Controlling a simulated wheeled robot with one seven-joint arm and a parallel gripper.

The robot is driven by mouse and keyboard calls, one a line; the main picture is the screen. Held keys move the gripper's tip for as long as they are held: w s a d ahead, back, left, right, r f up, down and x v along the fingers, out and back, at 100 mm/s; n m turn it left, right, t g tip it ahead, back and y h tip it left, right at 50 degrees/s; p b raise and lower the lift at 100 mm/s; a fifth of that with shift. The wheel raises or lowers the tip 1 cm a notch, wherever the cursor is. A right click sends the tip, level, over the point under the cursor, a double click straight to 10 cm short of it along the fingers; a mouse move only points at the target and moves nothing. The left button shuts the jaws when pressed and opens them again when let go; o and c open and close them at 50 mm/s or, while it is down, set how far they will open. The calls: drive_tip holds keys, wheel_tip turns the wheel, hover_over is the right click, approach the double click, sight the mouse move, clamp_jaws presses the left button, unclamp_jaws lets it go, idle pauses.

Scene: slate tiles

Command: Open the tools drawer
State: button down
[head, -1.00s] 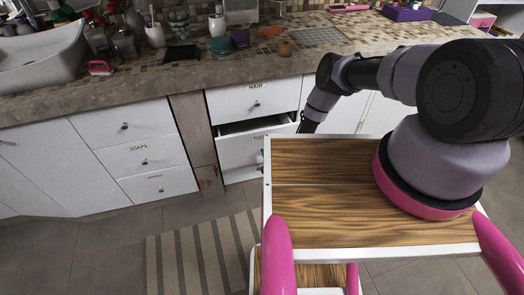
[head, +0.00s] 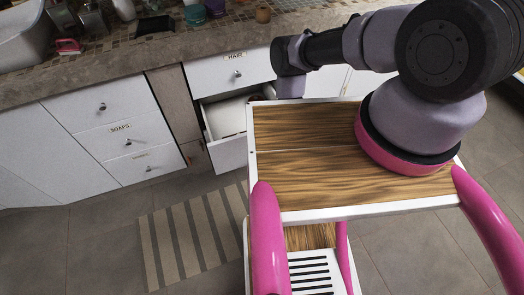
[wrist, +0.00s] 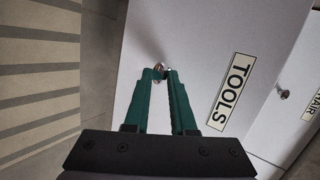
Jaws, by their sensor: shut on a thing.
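The tools drawer (head: 229,153) is the white drawer below the HAIR drawer in the head view. It is pulled out, and its pale interior (head: 225,116) shows from above. In the wrist view its white front (wrist: 195,50) carries a TOOLS label (wrist: 231,91). My gripper (wrist: 161,74) is shut on the drawer's small metal knob (wrist: 160,67), which shows at the green fingertips. In the head view my gripper and the knob are hidden behind my own body.
The HAIR drawer (head: 231,70) above is closed. The SOAPS drawer (head: 122,138) and its neighbours on the left are closed too. A striped rug (head: 192,238) lies on the tiled floor in front. Bottles and cups stand on the counter (head: 150,60).

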drive_tip(key=shift+s, duration=0.1)
idle(0.3)
drive_tip(key=c, duration=0.7)
unclamp_jaws()
drive_tip(key=shift+c, duration=0.2)
drive_tip(key=shift+s+d+r, duration=0.1)
